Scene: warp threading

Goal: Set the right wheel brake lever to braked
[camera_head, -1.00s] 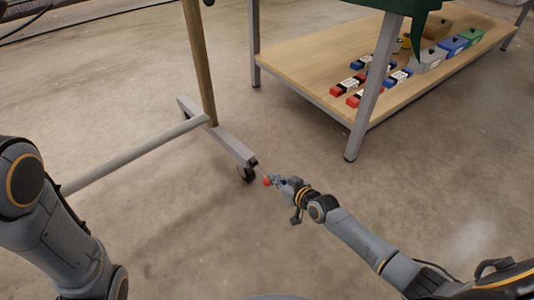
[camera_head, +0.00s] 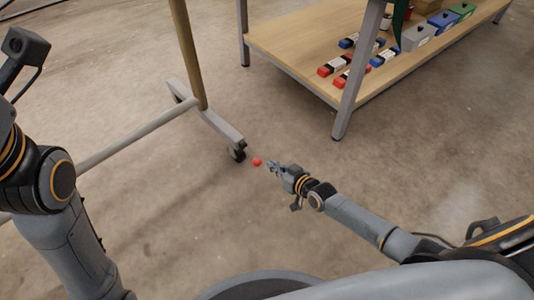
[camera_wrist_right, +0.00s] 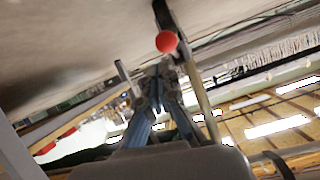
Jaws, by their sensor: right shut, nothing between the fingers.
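The brake lever's red ball knob (camera_head: 257,162) is just right of the black caster wheel (camera_head: 238,154) at the near end of the frame's grey foot (camera_head: 222,127). The lever's rod is too small to make out in the head view. My right gripper (camera_head: 270,165) is shut and empty, just right of the knob, with a small gap. In the right wrist view the knob (camera_wrist_right: 167,42) appears just beyond the fingertips (camera_wrist_right: 160,70). My left arm shows at the left of the head view; its fingers are not visible.
A workbench with a wooden lower shelf (camera_head: 290,45) stands behind, holding red and blue boxes (camera_head: 352,77) and bins (camera_head: 418,35). Its grey leg (camera_head: 350,95) is right of the wheel. A grey crossbar (camera_head: 135,137) runs left from the foot. Nearby floor is clear.

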